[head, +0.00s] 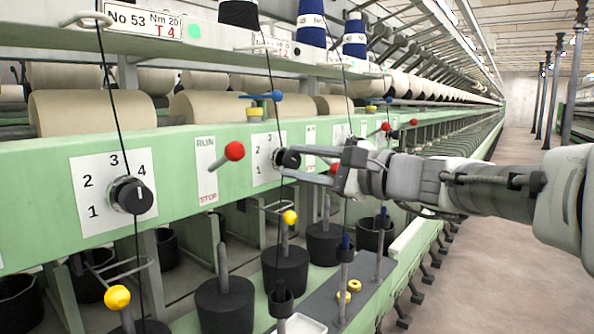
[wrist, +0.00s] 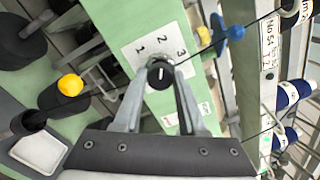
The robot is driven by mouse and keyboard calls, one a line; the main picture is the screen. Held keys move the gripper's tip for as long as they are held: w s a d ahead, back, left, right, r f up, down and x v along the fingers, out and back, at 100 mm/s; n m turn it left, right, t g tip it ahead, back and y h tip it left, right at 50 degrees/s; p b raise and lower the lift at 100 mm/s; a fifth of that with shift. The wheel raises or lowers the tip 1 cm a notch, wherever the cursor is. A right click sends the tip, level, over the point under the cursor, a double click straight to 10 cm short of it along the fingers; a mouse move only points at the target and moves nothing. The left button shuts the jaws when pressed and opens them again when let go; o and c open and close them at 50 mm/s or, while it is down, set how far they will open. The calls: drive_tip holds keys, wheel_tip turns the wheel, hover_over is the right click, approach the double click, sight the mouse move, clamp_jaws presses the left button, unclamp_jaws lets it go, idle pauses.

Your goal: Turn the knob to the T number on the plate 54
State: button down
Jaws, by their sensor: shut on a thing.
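A black knob (head: 288,158) sits on a white dial card (head: 262,172) numbered 1, 2 and 3 on the green rail. My gripper (head: 298,165) reaches in from the right and is shut on this knob. In the wrist view the knob (wrist: 161,73) is between the two fingers (wrist: 160,88), with a short white mark on its face. The numbers 1, 2 and 3 show on the card; a 4 is not visible. The plate No 54 (wrist: 268,48) appears in the wrist view, its lower line seeming to read T 2, but it is small and tilted.
A nearer knob (head: 131,195) on a card numbered 1 to 4 belongs beside plate No 53 (head: 140,18), which reads T 4. A red-ball lever (head: 234,151) stands left of my gripper. A dark thread hangs near the held knob. The aisle floor (head: 500,220) at right is clear.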

idle(0.3)
drive_tip(key=c, duration=0.5)
unclamp_jaws()
drive_tip(key=p+v, duration=0.2)
drive_tip(key=v, duration=1.5)
drive_tip(key=shift+d, duration=0.2)
drive_tip(key=shift+s+a+f, duration=0.1)
drive_tip(key=shift+s+f, duration=0.05)
drive_tip(key=shift+s, duration=0.05)
